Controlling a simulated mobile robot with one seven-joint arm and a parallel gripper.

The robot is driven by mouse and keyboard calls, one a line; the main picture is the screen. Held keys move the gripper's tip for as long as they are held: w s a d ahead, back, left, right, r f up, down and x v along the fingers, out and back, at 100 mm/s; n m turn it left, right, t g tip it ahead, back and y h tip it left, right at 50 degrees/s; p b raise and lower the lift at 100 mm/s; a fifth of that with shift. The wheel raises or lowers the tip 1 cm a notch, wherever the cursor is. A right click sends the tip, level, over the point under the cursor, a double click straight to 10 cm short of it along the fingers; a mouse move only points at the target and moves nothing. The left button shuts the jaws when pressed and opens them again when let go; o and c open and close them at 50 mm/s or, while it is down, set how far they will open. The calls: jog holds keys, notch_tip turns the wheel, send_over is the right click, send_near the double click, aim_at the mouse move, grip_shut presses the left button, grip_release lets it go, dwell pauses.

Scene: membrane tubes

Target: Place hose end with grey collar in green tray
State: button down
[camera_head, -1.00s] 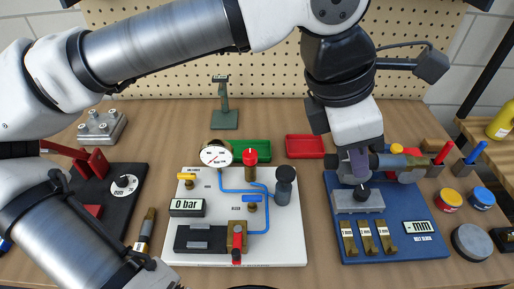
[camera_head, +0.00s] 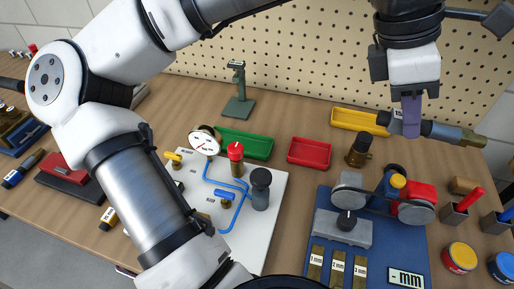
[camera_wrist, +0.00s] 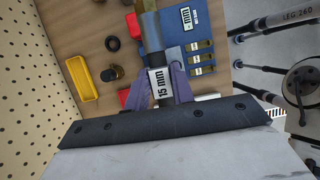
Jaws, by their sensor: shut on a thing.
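My gripper (camera_head: 411,118) is at the upper right of the head view, shut on a hose end (camera_head: 440,130). The hose end lies about level across the fingers, with a dark grey collar and a brass tip pointing right. In the wrist view it sits between the fingers (camera_wrist: 164,90), with a white "15 mm" label (camera_wrist: 160,82) and brass part above. The green tray (camera_head: 268,146) is on the table behind the white gauge board, left of the red tray. It looks empty. My gripper is well to its right and above the table.
A red tray (camera_head: 310,153) and a yellow tray (camera_head: 345,117) stand right of the green one. A brass fitting (camera_head: 359,150) stands near them. The blue station (camera_head: 400,235) is in front. The gauge board (camera_head: 265,225) has upright knobs. A green stand (camera_head: 238,106) is behind.

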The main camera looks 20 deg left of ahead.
jog(key=w+a+f+b, duration=0.25)
jog(key=w+a, duration=0.35)
jog(key=w, duration=0.3)
jog(key=b, duration=0.8)
send_over(228, 143)
notch_tip(228, 143, down, 8)
notch_tip(228, 143, down, 14)
jog(key=shift+w+f, duration=0.1)
jog(key=shift+f, duration=2.75)
jog(key=shift+f, duration=0.15)
jog(key=c, duration=1.5)
grip_release()
